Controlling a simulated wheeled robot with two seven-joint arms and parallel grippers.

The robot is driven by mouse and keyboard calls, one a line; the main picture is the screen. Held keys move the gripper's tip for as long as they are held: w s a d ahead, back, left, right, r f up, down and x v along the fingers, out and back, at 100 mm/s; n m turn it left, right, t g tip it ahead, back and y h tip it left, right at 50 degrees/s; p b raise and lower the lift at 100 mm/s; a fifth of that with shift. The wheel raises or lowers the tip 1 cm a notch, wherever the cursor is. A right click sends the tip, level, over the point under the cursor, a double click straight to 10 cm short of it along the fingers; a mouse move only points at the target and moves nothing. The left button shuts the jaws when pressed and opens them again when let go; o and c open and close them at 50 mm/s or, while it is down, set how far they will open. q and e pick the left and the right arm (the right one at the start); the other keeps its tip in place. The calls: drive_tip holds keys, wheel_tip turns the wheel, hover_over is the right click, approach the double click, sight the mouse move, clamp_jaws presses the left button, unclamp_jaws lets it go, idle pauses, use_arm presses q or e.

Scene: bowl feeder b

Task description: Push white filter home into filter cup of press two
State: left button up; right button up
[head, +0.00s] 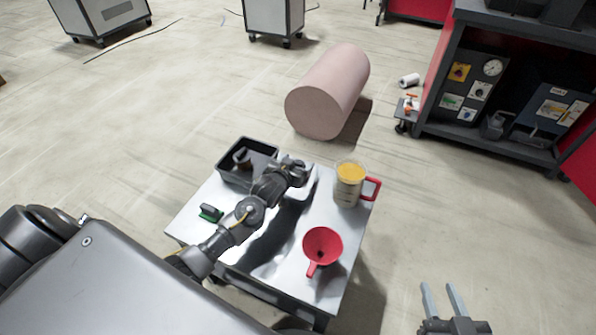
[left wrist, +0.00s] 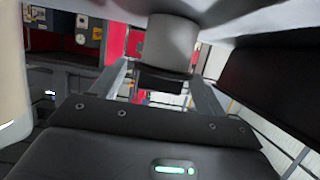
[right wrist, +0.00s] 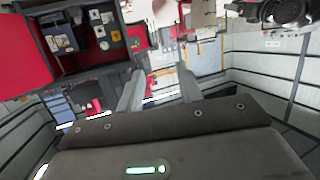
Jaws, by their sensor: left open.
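My left arm reaches over a small metal-topped table, and my left gripper (head: 297,172) is above its far part, between the black tray and the jug. In the left wrist view my left gripper (left wrist: 162,75) is open, with a pale grey cylinder (left wrist: 172,42) between or just beyond its fingers; I cannot tell whether it is the filter, the cup or part of press two. The head view hides this thing behind the gripper. No white filter or press can be named surely. My right gripper (head: 444,298) is open and empty, away to the right of the table.
On the table (head: 195,235) are a black tray (head: 234,180) with a small item, a jug (head: 348,190) with yellow contents and red handle, a red funnel (head: 322,245) and a green item (head: 210,214). A pink cylinder (head: 328,92) lies behind.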

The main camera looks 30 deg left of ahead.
use_arm(q)
drive_tip(key=shift+s, duration=0.1)
drive_tip(key=c, duration=1.2)
